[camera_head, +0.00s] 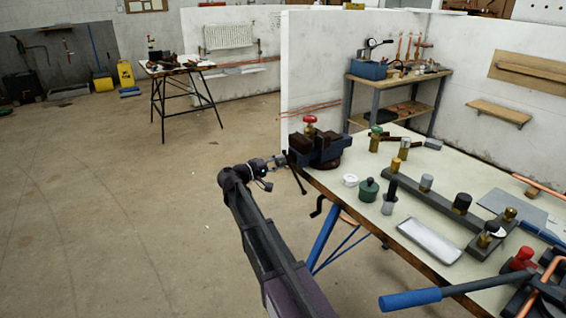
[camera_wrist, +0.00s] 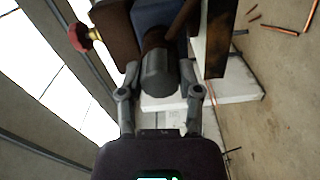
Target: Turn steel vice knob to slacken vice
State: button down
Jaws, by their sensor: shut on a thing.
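The vice (camera_head: 322,150) is dark blue and brown and is fixed at the near left corner of the workbench. Its steel knob (camera_wrist: 158,70) is a grey cylinder at the end of a brown shaft, seen end-on in the wrist view. My gripper (camera_head: 281,163) is at the left side of the vice. In the wrist view my gripper (camera_wrist: 159,84) has one finger on each side of the knob and is shut on it. The fingertips are partly hidden beside the vice body. The knob is too small to make out in the head view.
A brass fitting with a red handwheel (camera_head: 310,120) stands at the vice and also shows in the wrist view (camera_wrist: 80,37). The workbench (camera_head: 345,183) carries a green-topped fitting, several cylinders and a blue-handled tool (camera_head: 412,299). The floor to the left is clear.

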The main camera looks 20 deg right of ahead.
jog(key=shift+d+n, duration=0.15)
jog(key=shift+n, duration=1.15)
jog(key=shift+c, duration=2.4)
grip_release()
jog(key=shift+d, duration=0.1)
